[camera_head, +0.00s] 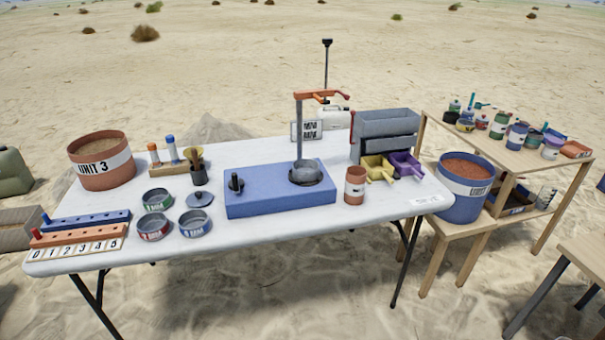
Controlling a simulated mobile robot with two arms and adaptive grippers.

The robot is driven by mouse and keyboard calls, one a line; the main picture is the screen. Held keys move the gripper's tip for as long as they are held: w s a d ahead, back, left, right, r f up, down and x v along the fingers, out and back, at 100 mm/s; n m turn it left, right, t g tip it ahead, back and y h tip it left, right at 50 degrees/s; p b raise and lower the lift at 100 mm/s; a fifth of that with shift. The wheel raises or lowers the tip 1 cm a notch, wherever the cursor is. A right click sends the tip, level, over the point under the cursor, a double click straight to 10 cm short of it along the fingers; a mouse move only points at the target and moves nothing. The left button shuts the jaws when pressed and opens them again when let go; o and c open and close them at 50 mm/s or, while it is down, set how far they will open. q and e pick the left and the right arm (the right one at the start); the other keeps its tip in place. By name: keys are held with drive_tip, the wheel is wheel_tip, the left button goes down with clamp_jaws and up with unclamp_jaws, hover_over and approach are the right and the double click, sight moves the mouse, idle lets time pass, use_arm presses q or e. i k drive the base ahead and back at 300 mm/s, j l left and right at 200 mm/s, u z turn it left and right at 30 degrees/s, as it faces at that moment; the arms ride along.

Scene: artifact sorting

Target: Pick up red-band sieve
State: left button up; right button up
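The red-band sieve (153,233) is a small round grey pan with a red and white band. It stands upright on the left part of the white table (270,262), near the front edge. A green-band sieve (157,205) stands just behind it. A blue-band sieve (194,229) stands to its right. A small grey lid (200,198) with a knob lies behind the blue-band sieve. Neither of my grippers shows in this view.
Left of the sieves lie a blue rack (90,219), an orange rack and a numbered strip (75,248). A large UNIT 3 bucket (103,174) stands behind. A blue base (265,205) with a stand fills the table's middle. The front strip beside the sieves is clear.

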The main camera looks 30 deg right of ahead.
sight(153, 226)
drive_tip(key=i+z, duration=0.15)
drive_tip(key=i, duration=0.3)
drive_tip(key=i+j+z, duration=0.1)
drive_tip(key=i, duration=0.3)
drive_tip(key=j, duration=0.1)
